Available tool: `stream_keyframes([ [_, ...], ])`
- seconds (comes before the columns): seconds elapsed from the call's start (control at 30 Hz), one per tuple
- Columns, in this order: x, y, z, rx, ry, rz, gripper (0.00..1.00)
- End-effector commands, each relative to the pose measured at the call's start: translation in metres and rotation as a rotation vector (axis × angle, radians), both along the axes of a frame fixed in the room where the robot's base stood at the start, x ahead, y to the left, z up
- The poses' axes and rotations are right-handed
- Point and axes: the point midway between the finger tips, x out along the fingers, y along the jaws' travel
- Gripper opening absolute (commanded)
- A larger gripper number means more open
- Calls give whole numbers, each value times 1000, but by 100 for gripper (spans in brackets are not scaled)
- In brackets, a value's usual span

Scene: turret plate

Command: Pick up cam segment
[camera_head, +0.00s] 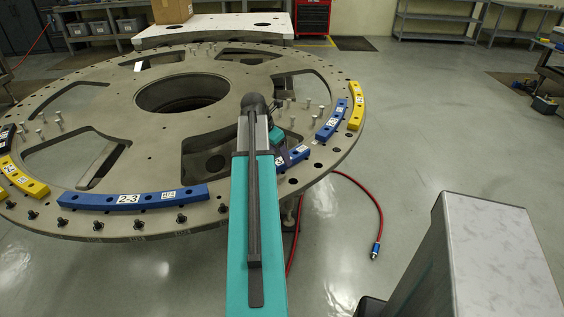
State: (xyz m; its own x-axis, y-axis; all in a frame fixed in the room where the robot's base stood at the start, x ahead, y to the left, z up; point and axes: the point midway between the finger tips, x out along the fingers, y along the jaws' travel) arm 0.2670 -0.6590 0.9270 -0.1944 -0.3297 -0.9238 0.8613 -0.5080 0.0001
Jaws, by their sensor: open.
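Several curved cam segments lie along the rim of the round grey turret plate (150,224). A long blue cam segment (133,200) marked 2-3 lies at the front left. A blue segment (331,121) and a yellow segment (355,106) lie on the right rim. Another blue segment (294,159) lies at the front right, partly hidden by my arm. A yellow segment (22,178) lies on the left rim. My gripper (284,152) is small and partly hidden beyond my teal arm. It is just at the front-right blue segment; contact cannot be told.
Upright metal pins (292,122) stand in groups on the plate, and dark bolts line its rim. The plate has a large central hole and several cutouts. A red hose (378,205) lies on the floor at right. A white slab (215,28) stands behind the plate.

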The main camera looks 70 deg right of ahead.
Motion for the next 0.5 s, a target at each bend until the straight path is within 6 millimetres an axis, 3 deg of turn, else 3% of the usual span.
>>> stream_keyframes([
  [0.23, -4, -6, -18, 1, 0, 0, 62],
  [0.5, -5, -7, -21, 0, 0, -1, 62],
])
